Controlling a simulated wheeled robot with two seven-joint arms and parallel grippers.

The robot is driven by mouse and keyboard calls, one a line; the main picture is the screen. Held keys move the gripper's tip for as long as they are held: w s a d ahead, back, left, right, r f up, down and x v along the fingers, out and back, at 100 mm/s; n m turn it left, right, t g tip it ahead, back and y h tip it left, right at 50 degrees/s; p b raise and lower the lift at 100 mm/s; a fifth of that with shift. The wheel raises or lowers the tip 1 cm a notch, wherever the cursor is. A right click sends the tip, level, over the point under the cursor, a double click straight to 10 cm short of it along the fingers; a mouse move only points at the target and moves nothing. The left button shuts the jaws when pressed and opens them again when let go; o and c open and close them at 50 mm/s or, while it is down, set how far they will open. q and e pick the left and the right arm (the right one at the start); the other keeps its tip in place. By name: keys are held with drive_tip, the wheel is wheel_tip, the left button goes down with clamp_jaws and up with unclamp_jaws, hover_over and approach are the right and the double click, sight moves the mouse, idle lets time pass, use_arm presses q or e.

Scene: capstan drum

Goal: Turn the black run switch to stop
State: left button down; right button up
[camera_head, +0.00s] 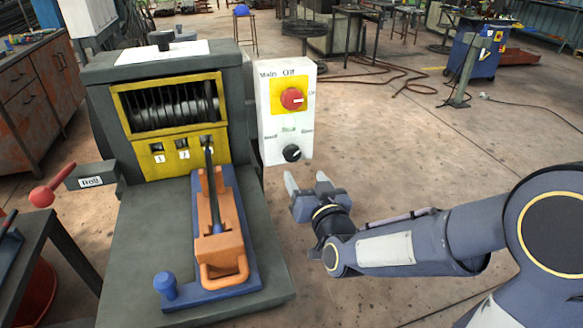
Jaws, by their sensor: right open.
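The black run switch (291,153) is a round knob low on a white control box (275,105). A light mark on the knob points up and to the right; the small labels around it are too blurred to read surely. Above it on the same box is a red rotary main switch (291,98) on a yellow plate. My right gripper (306,182) is open and empty, just below and in front of the box, its fingers pointing up toward the knob and apart from it. My left gripper is not in view.
The grey capstan machine (115,240) stands left of the box, with a yellow-framed drum window (170,103), an orange and blue lever assembly (218,230) and a red-knobbed handle (42,195). A table edge is at lower left.

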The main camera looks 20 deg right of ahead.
sight(293, 156)
drive_tip(key=w, duration=0.8)
drive_tip(key=shift+w+a+r, duration=0.1)
drive_tip(key=shift+w+a, duration=0.05)
drive_tip(key=shift+a, duration=0.1)
drive_tip(key=shift+c, duration=0.4)
drive_tip(key=c, duration=0.9)
